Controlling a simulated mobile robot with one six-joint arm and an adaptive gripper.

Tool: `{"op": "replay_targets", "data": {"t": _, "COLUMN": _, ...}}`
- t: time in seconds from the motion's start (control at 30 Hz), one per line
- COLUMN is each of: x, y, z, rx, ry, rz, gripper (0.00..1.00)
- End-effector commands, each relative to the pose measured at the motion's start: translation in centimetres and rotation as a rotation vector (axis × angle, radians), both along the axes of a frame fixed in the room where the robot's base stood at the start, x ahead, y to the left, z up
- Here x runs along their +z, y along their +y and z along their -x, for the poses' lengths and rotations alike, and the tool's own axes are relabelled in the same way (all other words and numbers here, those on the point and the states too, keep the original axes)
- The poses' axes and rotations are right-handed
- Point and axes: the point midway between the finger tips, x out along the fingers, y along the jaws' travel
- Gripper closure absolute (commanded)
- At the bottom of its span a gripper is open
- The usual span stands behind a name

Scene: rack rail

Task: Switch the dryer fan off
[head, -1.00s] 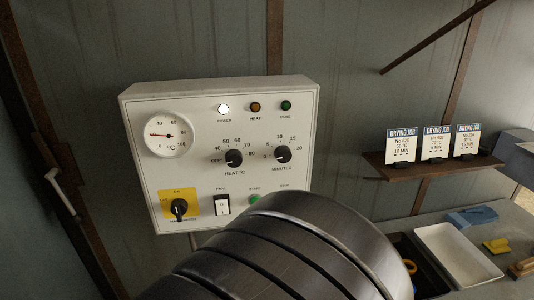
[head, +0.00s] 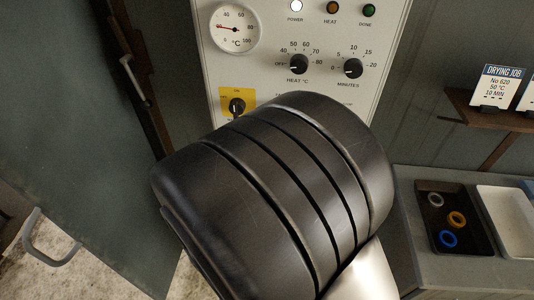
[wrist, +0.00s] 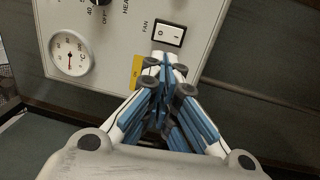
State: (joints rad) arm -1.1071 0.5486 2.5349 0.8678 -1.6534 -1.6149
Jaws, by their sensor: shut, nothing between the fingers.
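The fan switch (wrist: 168,34) is a white rocker in a black frame with the word FAN beside it, on the pale control panel (wrist: 215,22). My gripper (wrist: 165,60) is shut and empty, its tips just below the switch in the wrist view. I cannot tell whether they touch the panel. In the head view the panel (head: 270,30) shows, but my arm hides the fan switch and my gripper.
The panel bears a dial gauge (head: 234,28), a heat knob (head: 299,64), a minutes knob (head: 353,68) and a yellow-plated rotary switch (head: 237,106). The power lamp (head: 296,6) is lit white. At right are a job-card shelf (head: 490,112) and a dark tray with rings (head: 436,205).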

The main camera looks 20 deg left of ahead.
Motion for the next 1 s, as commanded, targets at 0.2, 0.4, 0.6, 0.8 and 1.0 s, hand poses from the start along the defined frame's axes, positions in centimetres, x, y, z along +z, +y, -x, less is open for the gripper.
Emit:
{"op": "replay_targets", "data": {"t": 0.2, "x": 0.5, "y": 0.7, "z": -4.0, "rx": -0.006, "ry": -0.004, "rz": -0.003, "gripper": 1.0}}
{"op": "replay_targets", "data": {"t": 0.4, "x": 1.0, "y": 1.8, "z": -8.1, "rx": -0.003, "ry": -0.005, "rz": -0.002, "gripper": 1.0}}
{"op": "replay_targets", "data": {"t": 0.6, "x": 1.4, "y": 2.5, "z": -11.0, "rx": -0.001, "ry": -0.004, "rz": -0.001, "gripper": 1.0}}
{"op": "replay_targets", "data": {"t": 0.8, "x": 1.6, "y": 2.8, "z": -12.2, "rx": 0.0, "ry": -0.002, "rz": 0.0, "gripper": 1.0}}
{"op": "replay_targets", "data": {"t": 1.0, "x": 1.6, "y": 2.9, "z": -12.2, "rx": 0.001, "ry": -0.002, "rz": 0.001, "gripper": 1.0}}
